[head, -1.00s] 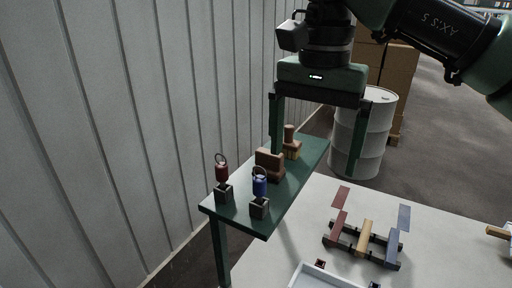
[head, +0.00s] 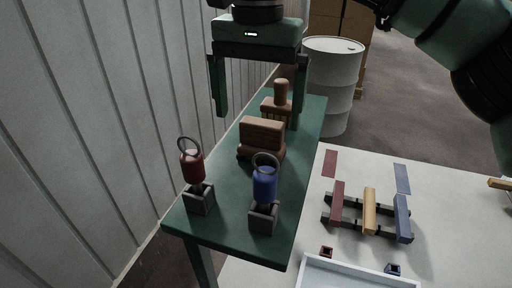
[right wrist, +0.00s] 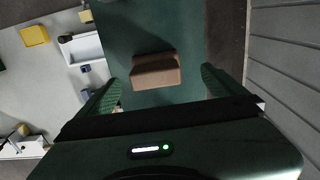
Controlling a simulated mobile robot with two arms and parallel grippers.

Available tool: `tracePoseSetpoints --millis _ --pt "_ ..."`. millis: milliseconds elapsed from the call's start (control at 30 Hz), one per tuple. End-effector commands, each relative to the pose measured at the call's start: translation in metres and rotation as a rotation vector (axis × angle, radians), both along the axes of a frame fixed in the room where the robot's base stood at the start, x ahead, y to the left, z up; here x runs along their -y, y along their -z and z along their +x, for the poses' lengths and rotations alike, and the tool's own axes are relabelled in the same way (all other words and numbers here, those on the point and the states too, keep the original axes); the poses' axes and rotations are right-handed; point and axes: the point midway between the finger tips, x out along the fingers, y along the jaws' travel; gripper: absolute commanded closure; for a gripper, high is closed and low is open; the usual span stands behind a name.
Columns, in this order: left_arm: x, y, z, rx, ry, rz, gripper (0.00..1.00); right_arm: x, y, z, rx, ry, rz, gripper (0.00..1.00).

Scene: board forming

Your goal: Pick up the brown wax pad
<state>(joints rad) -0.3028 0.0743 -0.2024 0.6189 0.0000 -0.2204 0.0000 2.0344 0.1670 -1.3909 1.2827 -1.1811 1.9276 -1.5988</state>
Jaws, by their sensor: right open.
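The brown wax pad (head: 262,134), a blocky piece with a wider base, stands on the narrow green side table (head: 222,218). In the right wrist view the wax pad (right wrist: 155,75) lies ahead, between the lines of the two fingers. My right gripper (head: 256,115) is open and empty, with its fingers pointing down above the table. The fingers are spread wide on both sides and appear apart from the pad. My left gripper is not in view.
A wooden brush (head: 281,92) stands just behind the pad. A red-bodied tool (head: 193,167) and a blue-bodied tool (head: 264,187) sit in grey holders in front. The ribbed wall (head: 90,130) is close on the left. A white table (head: 295,246) holds coloured bars and a tray.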

Motion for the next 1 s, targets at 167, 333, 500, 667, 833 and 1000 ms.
tracePoseSetpoints --millis 167,333,500,667,833,1000 --pt "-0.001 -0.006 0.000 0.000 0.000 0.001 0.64 0.002 0.018 0.001 -0.001 -0.001 -0.001 0.02" --pt "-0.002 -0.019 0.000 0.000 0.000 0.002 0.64 0.007 0.040 0.003 -0.003 0.001 -0.001 0.02" --pt "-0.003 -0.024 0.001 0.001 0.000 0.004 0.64 0.007 0.063 0.003 -0.001 0.000 0.000 0.02" --pt "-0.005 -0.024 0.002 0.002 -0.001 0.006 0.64 0.007 0.069 0.003 0.000 0.000 0.001 0.02" --pt "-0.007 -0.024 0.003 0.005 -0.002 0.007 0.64 0.007 0.069 0.003 0.000 0.000 0.001 0.13" --pt "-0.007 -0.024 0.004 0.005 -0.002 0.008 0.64 0.007 0.069 0.003 0.000 0.000 0.001 0.60"
